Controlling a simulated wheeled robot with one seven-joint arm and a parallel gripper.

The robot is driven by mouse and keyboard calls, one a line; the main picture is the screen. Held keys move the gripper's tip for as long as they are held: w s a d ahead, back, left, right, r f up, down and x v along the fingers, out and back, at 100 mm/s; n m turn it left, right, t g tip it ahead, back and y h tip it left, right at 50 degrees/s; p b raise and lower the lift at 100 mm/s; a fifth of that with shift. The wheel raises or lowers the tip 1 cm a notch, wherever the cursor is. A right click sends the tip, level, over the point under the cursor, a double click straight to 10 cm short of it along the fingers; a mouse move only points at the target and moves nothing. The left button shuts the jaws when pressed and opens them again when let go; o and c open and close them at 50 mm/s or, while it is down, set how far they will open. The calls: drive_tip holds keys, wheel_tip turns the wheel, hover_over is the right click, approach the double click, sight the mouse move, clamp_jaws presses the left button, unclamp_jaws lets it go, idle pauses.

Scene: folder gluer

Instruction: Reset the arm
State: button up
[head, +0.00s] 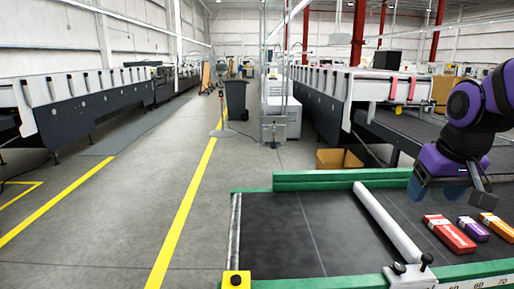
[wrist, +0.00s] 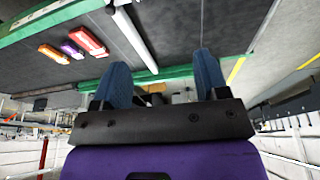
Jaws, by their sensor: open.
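My gripper (head: 455,190) hangs at the right of the head view, above the dark conveyor belt (head: 270,235) and away from the boxes. In the wrist view my gripper (wrist: 164,82) shows two blue fingers spread apart with nothing between them. A red box (head: 449,234), a purple box (head: 473,229) and an orange box (head: 496,226) lie on the belt below and to the right of it. The wrist view shows the red box (wrist: 88,42), the purple box (wrist: 71,50) and the orange box (wrist: 53,54) at upper left.
A white roller bar (head: 388,222) crosses the belt, which has green side rails (head: 330,180). A yellow button box (head: 236,280) sits at the near left corner. A cardboard box (head: 338,159) stands on the floor behind. The left aisle floor (head: 120,215) is clear.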

drive_tip(key=s+a+r+t, duration=0.1)
drive_tip(key=s+r, duration=0.1)
drive_tip(key=s, duration=0.4)
drive_tip(key=s+a+r, duration=0.2)
drive_tip(key=s, duration=0.4)
drive_tip(key=shift+s+a+r+n+t, duration=0.15)
drive_tip(key=shift+s+r+n+t, duration=0.15)
drive_tip(key=shift+s+r+t, duration=0.1)
